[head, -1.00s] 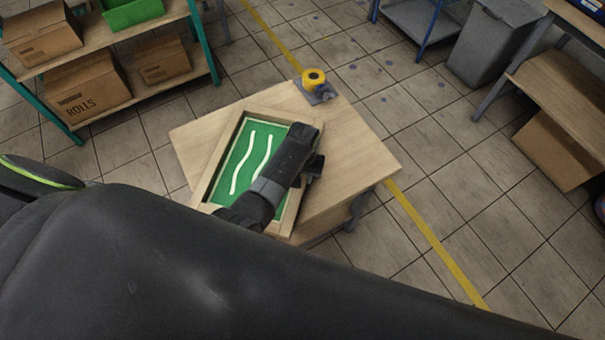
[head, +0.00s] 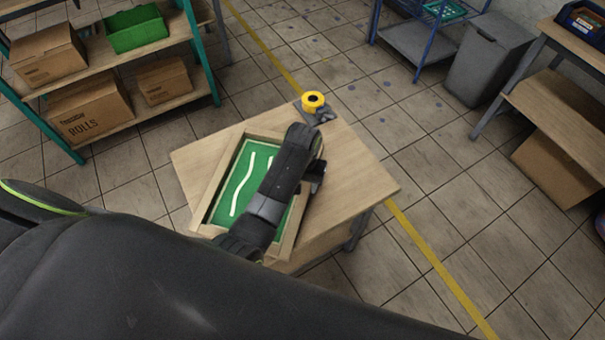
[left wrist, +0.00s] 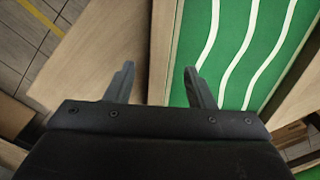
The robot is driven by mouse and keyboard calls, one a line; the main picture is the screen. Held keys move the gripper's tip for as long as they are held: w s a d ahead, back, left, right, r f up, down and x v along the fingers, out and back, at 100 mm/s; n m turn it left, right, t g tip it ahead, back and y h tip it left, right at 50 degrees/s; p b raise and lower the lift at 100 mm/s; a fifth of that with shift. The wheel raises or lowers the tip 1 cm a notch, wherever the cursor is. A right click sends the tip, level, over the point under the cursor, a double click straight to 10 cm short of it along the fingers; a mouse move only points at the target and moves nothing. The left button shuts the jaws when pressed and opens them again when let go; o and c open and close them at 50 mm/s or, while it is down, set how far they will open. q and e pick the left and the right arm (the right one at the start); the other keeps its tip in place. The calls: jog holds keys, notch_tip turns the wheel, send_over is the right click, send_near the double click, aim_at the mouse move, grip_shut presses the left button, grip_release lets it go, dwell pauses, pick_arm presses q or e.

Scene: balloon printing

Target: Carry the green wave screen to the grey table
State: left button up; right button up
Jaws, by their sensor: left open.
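The green wave screen (head: 234,190) is a green panel with white wavy lines in a wooden frame. It lies flat on a light wooden table (head: 357,178). My left gripper (head: 317,172) is over the right side of the screen, and my arm hides part of it. In the left wrist view the open fingers (left wrist: 161,76) straddle the line of one frame rail (left wrist: 163,50), with the green panel (left wrist: 245,40) to the right. I cannot tell whether they touch the rail. My right gripper is not in view.
A yellow roll on a small grey holder (head: 313,102) stands at the table's back corner. A shelf with boxes (head: 88,105) is at left. A grey bin (head: 487,58) and a wooden bench (head: 555,98) are at right. Tiled floor right of the table is clear.

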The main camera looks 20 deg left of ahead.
pick_arm(q)
jog(key=shift+r, duration=2.1)
